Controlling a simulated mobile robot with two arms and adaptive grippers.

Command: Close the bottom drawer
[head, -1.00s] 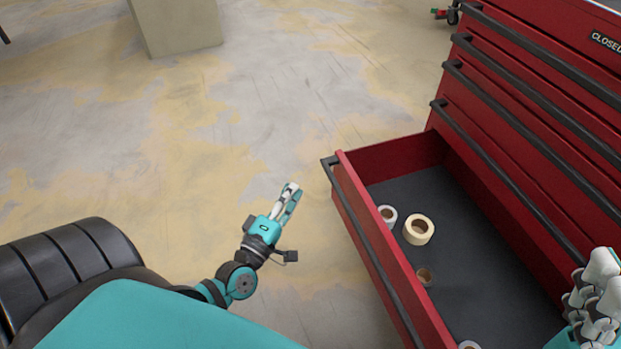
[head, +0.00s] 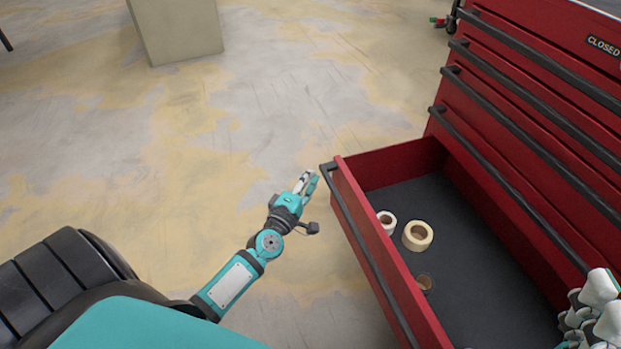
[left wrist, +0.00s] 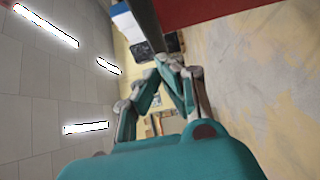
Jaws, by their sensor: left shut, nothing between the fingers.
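The bottom drawer (head: 373,226) of the red tool chest is pulled out, with a dark bar handle (head: 362,236) along its front. My left gripper (head: 308,178) is shut and empty, just left of the far end of the drawer front, with a small gap visible in the head view. In the left wrist view, my left gripper (left wrist: 173,62) points toward a dark bar and a red panel (left wrist: 205,10) at the top. My right gripper (head: 592,308) is partly cut off at the lower right, over the drawer's near end; its fingers' state is unclear.
Tape rolls, including a cream one (head: 417,236), a white one (head: 387,221) and a brown one (head: 424,283), lie in the drawer. The upper drawers (head: 530,110) look shut. Open floor (head: 230,120) lies left of the drawer; a beige block (head: 178,30) stands at the back.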

